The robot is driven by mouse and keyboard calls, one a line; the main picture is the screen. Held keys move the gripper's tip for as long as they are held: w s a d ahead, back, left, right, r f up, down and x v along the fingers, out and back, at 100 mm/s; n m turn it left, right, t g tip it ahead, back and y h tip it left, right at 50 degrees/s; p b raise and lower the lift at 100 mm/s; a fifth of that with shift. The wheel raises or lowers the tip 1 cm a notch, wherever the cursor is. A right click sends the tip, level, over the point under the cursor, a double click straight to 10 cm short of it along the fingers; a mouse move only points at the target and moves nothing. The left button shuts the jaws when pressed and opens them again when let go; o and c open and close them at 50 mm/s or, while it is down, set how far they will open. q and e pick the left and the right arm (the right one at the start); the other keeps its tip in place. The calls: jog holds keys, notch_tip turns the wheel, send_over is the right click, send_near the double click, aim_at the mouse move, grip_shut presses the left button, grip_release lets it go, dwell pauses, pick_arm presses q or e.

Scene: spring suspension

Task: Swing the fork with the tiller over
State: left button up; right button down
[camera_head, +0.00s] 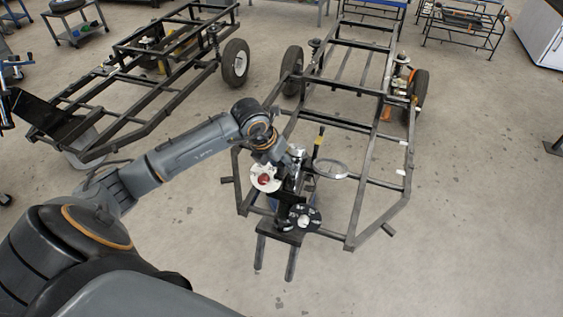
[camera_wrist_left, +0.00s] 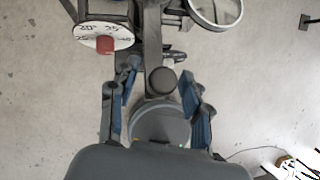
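A black fork with two prongs (camera_head: 276,248) sticks out from the front of the near kart frame (camera_head: 357,196). My left gripper (camera_head: 291,167) is above the steering assembly behind the fork. In the left wrist view its blue-padded fingers (camera_wrist_left: 160,72) are apart. A dark round knob (camera_wrist_left: 161,80), perhaps the tiller's end, shows between them, with a gap on each side. The tiller's shaft is largely hidden. My right gripper is not in view.
A second kart frame (camera_head: 128,85) stands at left. The floor in front of the fork is clear.

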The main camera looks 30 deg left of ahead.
pick_arm(q)
grip_shut()
jog(key=shift+a+f+b, duration=0.1)
jog(key=shift+a+b, duration=0.25)
jog(key=shift+b, duration=0.1)
jog(key=w+a+f+m+g+h+b, duration=0.1)
jog(key=a+m+h+b, duration=0.4)
jog(key=a+b, duration=0.5)
jog(key=shift+m+g, duration=0.3)
jog(key=shift+m, duration=0.7)
jog(key=shift+f, duration=0.1)
jog(key=shift+o, duration=0.2)
grip_release()
